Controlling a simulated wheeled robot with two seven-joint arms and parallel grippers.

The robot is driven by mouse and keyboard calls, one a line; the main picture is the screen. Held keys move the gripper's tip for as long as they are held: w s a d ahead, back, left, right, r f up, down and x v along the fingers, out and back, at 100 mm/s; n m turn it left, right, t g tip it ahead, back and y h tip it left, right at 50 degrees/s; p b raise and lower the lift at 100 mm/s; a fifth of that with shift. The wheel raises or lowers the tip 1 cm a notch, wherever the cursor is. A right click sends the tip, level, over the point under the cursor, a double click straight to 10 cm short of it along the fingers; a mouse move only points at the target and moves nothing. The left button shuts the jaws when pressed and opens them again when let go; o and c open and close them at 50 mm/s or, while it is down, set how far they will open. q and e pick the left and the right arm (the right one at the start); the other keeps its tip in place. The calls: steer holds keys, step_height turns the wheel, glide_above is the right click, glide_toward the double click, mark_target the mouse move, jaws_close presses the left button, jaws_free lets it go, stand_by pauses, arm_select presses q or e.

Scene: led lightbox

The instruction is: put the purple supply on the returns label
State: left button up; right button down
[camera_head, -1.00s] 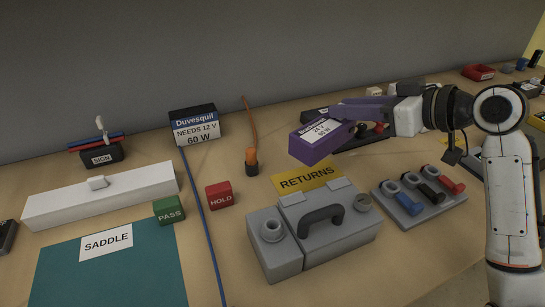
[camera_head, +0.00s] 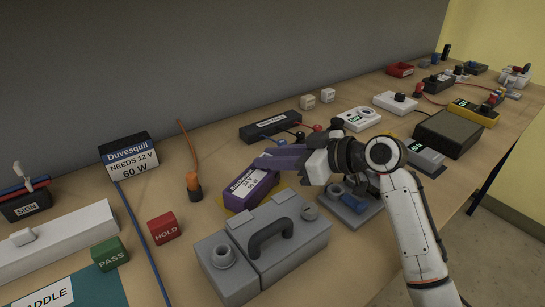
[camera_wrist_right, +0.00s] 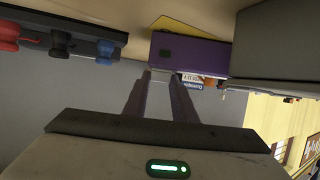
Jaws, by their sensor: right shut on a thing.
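The purple supply (camera_head: 250,188), a box with a white label, is in my right gripper (camera_head: 268,161), which is shut on it. The supply also shows in the right wrist view (camera_wrist_right: 190,53), at the tips of my gripper fingers (camera_wrist_right: 160,76). The yellow returns label (camera_head: 281,184) is mostly hidden by the supply and the grey case in the head view. Its yellow edge shows beside the supply in the right wrist view (camera_wrist_right: 180,24). The supply is low over the label; I cannot tell whether it touches it. My left gripper is not in view.
A grey case with a handle (camera_head: 270,245) stands right in front of the supply. An orange-tipped cable (camera_head: 193,185), a red HOLD block (camera_head: 164,228) and the Duvesquil box (camera_head: 129,160) are to the left.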

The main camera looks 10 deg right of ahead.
steer(key=shift+r, duration=0.1)
steer(key=c, duration=1.5)
jaws_free()
steer(key=shift+f, duration=0.25)
steer(key=shift+o, duration=0.2)
steer(key=shift+r, duration=0.2)
steer(key=v, duration=1.2)
steer(key=shift+b, duration=0.3)
